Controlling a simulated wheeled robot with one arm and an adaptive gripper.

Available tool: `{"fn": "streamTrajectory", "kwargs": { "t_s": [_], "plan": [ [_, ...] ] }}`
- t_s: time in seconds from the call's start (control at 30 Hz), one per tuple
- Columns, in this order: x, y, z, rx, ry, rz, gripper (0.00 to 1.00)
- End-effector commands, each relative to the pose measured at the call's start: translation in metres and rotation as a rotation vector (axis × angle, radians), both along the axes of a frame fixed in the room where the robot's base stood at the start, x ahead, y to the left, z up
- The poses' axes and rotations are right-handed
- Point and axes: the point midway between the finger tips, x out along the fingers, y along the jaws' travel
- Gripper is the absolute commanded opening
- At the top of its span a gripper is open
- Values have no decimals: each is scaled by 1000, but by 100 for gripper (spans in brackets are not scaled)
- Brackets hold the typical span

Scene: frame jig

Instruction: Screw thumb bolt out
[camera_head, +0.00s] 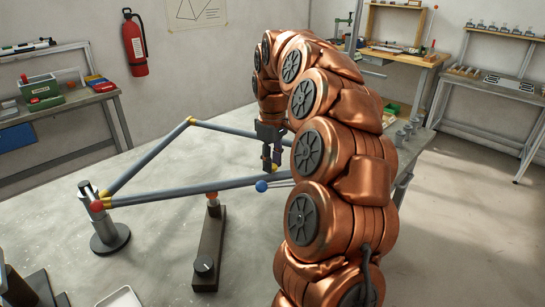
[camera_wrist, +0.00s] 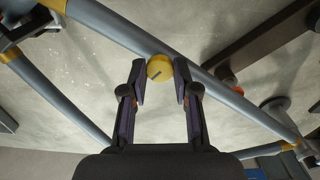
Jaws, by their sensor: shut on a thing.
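The thumb bolt (camera_wrist: 159,68) is a round yellow knob with a dark slot across its face. It sits at the edge of a grey frame tube (camera_wrist: 205,80) in the wrist view. My gripper (camera_wrist: 160,82) is shut on the knob, with one dark finger on each side. In the head view my gripper (camera_head: 271,163) points down at the right part of the grey tube frame (camera_head: 160,190). A bit of yellow shows at its fingertips there, and my arm hides the frame's right end.
A post with a round base (camera_head: 110,238) stands at the frame's left corner. A dark bar support with a red tip (camera_head: 211,245) stands in front of the near tube. A blue ball (camera_head: 261,186) is close to my gripper. Workbenches line the walls.

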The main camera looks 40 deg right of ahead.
Motion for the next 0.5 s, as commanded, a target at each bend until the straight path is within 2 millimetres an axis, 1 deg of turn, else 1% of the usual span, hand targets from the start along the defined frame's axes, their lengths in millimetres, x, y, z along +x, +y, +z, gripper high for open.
{"fn": "streamTrajectory", "kwargs": {
  "t_s": [0.2,0.5],
  "plan": [
    [0,1,1,3,2,193,0],
    [1,1,0,1,-1,393,0]
  ]
}}
